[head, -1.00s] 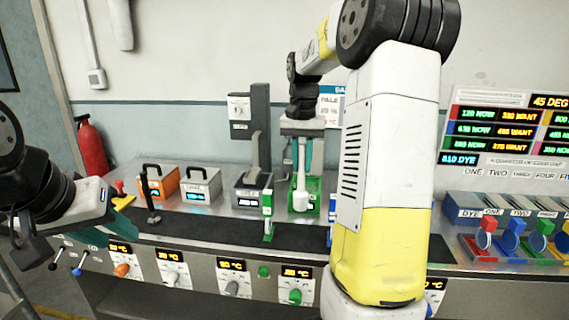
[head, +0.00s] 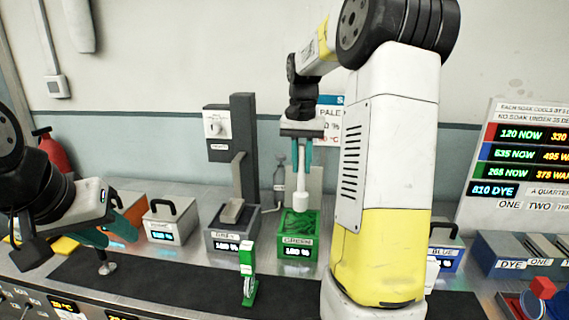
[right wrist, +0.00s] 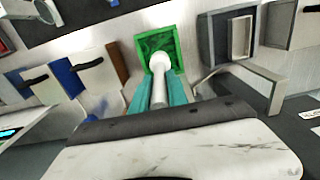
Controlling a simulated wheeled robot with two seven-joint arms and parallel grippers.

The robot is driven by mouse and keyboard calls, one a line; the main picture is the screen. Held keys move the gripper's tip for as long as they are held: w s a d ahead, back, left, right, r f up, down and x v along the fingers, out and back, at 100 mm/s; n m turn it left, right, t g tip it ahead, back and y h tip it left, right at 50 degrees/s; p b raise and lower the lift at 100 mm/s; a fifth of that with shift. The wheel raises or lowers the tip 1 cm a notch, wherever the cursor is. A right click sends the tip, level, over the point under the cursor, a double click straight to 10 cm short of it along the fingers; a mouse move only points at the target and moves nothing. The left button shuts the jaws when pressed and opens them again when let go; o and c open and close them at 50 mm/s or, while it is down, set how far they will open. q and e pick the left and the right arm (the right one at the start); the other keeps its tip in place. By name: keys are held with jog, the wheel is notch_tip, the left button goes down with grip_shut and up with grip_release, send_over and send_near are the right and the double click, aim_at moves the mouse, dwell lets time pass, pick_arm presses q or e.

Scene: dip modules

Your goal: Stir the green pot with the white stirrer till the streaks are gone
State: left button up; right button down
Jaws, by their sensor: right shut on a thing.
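The green pot (head: 297,234) stands open on the bench and reads 100 %. Its green content shows darker streaks, also in the right wrist view (right wrist: 143,43). The white stirrer (head: 301,190) hangs upright from my right gripper (head: 308,150), which is shut on its upper part. The stirrer's thick head (right wrist: 159,63) is at or just above the pot's opening; I cannot tell whether it touches the content. My left gripper (head: 98,237) is at the far left, over the bench, well away from the pot; its fingertips are not clear enough to judge.
A grey pot (head: 232,240) with a tall stand is left of the green pot. A white lidded box (head: 167,221) is further left. A small green-and-white stand (head: 248,272) is in front, on the dark strip. A blue pot (head: 446,250) is right, partly behind my arm.

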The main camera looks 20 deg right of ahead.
aim_at(301, 196)
jog(key=shift+w+d+f, duration=0.1)
jog(key=shift+w+f, duration=0.05)
jog(key=shift+f, duration=5.35)
jog(key=shift+d, duration=0.1)
jog(key=shift+w+d, duration=0.8)
jog(key=shift+d, duration=0.35)
jog(key=shift+a, duration=0.15)
jog(key=a, duration=0.1)
jog(key=w+a, duration=0.1)
jog(key=shift+w+a, duration=0.15)
jog(key=shift+a, duration=0.15)
